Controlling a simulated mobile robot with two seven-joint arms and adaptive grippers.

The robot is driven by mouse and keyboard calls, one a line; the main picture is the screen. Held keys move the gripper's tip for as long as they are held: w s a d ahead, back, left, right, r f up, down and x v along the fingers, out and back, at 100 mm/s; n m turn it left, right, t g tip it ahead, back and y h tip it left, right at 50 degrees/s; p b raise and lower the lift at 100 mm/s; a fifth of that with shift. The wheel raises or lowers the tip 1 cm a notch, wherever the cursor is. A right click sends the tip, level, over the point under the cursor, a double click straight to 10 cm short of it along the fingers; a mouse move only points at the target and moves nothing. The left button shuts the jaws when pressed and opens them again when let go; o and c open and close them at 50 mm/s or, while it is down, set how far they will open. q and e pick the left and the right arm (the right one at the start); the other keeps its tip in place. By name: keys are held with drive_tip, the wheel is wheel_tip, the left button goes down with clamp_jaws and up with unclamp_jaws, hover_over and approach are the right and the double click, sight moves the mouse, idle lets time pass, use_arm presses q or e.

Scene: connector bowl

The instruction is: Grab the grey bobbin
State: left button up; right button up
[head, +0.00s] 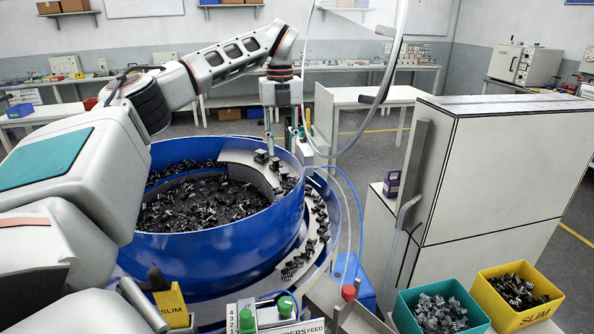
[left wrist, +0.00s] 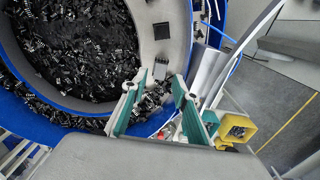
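A small grey piece with pale prongs, which looks like the grey bobbin (left wrist: 160,69), lies on the pale track of the bowl in the left wrist view. I cannot clearly pick it out in the head view. My left gripper (left wrist: 154,84) is open, with its two green-lined fingers apart. The grey piece shows just beyond the fingertips, roughly between them, and nothing appears held. In the head view the left gripper (head: 271,140) points down over the right part of the blue bowl's rim. My right gripper is in neither view.
The blue bowl (head: 215,250) holds many dark connectors, with more along its outer track. A black square piece (left wrist: 161,30) lies on the track near the grey one. A teal bin (head: 407,318) and a yellow bin (head: 543,312) stand front right. A tall pale cabinet (head: 490,190) stands right.

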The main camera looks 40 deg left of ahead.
sight(283, 169)
use_arm(q)
drive_tip(key=shift+w+f, duration=0.1)
drive_tip(key=shift+f, duration=0.4)
drive_tip(key=shift+s+f, duration=0.25)
drive_tip(key=shift+f, duration=0.95)
drive_tip(key=f, duration=0.4)
drive_tip(key=shift+w+f, duration=0.15)
drive_tip(key=shift+w, duration=0.1)
drive_tip(key=c, duration=0.6)
